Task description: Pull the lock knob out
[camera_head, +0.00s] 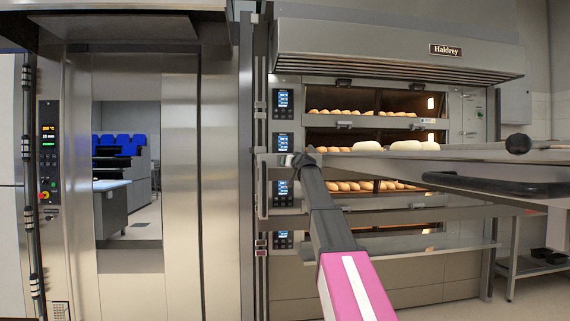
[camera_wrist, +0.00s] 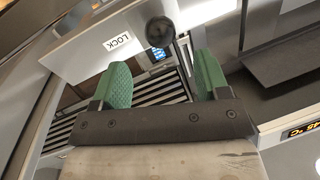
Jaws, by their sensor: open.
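The lock knob (camera_wrist: 159,31) is a black ball on a dark stem in the wrist view, at the top centre. A white LOCK label (camera_wrist: 118,42) is on the pale panel to its left. My gripper (camera_wrist: 162,62) is open, with its two green-padded fingers spread. The knob shows just beyond the fingertips, between them in the picture; no contact is visible. In the head view, the end of my arm (camera_head: 298,161) is in front of the oven's left side, and its fingers are too small to make out.
The deck oven (camera_head: 435,66) holds bread on several decks. A loading table (camera_head: 465,156) with a black ball (camera_head: 518,143) and black handle (camera_head: 525,187) juts out at right. A tall steel door (camera_head: 180,190) stands at left. The wrist view shows a temperature display (camera_wrist: 305,132).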

